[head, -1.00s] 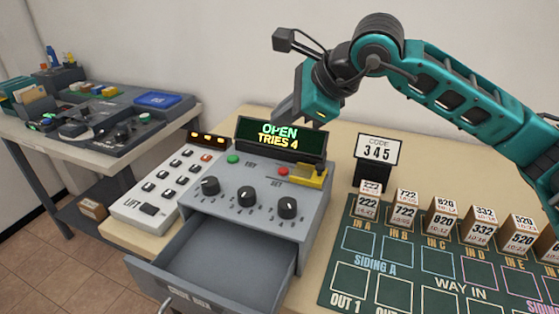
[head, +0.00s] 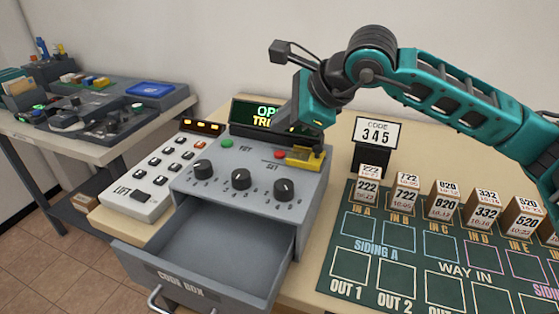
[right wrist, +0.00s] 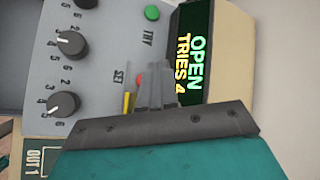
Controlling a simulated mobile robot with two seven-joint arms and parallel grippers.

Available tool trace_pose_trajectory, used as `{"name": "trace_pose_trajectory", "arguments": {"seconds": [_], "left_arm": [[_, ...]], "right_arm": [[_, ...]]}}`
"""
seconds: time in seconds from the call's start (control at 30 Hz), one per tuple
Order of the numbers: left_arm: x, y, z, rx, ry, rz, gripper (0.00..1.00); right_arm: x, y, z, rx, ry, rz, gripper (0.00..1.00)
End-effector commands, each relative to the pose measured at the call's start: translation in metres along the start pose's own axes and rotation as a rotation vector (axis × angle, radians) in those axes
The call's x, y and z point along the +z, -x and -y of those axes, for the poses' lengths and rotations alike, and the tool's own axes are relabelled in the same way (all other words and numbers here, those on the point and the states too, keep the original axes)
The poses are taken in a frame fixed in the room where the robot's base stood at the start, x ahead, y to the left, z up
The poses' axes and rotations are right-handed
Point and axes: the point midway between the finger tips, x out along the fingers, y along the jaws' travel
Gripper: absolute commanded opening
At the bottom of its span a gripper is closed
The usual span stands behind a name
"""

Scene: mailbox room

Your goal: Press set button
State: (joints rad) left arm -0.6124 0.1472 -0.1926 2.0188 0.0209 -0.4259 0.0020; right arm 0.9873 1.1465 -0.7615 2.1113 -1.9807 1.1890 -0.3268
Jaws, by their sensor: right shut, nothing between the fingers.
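The grey code box (head: 215,178) has a red button (head: 280,155) by the SET label, and its yellow guard (head: 305,160) sits just right of it, leaving the red top exposed. My right gripper (head: 276,127) is shut and empty, above and behind the button in the head view. In the right wrist view the shut fingertips (right wrist: 155,72) appear beside the red button (right wrist: 141,80); I cannot tell whether they touch it. The yellow guard also shows there (right wrist: 127,103), partly hidden. The display (right wrist: 188,65) reads OPEN, TRIES 4. My left gripper is not in view.
A green button (head: 227,143) and three dials, one of them (head: 241,179), share the panel. The open drawer (head: 232,245) below looks empty. A LIFT keypad (head: 150,180) stands left. A code sign (head: 376,132) reads 345, near several numbered blocks on a green board (head: 345,225).

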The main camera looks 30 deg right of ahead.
Motion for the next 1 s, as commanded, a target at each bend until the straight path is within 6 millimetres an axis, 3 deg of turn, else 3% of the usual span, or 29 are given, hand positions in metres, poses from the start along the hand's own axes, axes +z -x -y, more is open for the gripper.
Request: {"name": "trace_pose_trajectory", "arguments": {"seconds": [0.07,0.27,0.5,1.0], "left_arm": [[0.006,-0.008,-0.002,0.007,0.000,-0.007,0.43],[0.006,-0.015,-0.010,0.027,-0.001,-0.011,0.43],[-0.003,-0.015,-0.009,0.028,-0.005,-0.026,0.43],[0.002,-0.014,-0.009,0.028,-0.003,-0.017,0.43]], "right_arm": [[-0.008,-0.011,-0.008,0.000,0.000,0.000,0.00],[-0.014,-0.020,-0.015,-0.001,0.000,0.000,0.00],[-0.015,-0.021,-0.015,0.000,0.000,0.000,0.00],[-0.015,-0.021,-0.015,0.000,0.000,0.000,0.00]]}}
